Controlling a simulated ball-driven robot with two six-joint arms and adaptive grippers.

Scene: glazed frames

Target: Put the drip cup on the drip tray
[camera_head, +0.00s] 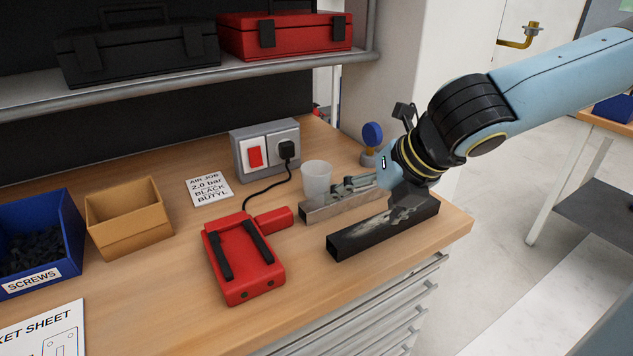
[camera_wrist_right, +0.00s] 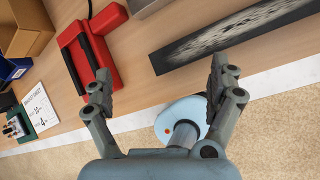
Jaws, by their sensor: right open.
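A translucent whitish cup (camera_head: 316,178), which looks like the drip cup, stands upright on the bench behind the grey metal bar (camera_head: 322,210). I cannot make out a drip tray in either view. My right gripper (camera_head: 345,187) appears just right of the cup in the head view, in front of part of the grey bar. In the wrist view the right gripper (camera_wrist_right: 160,80) has its fingers wide apart with nothing between them. The cup does not show in the wrist view. My left gripper is not in view.
A black square tube (camera_head: 345,245) lies near the bench's front edge. A red cradle (camera_head: 243,262) with black rails, a socket box (camera_head: 265,148), a blue-headed gauge (camera_head: 372,136), a cardboard bin (camera_head: 128,222) and a blue screw bin (camera_head: 65,225) stand around. Toolboxes fill the shelf.

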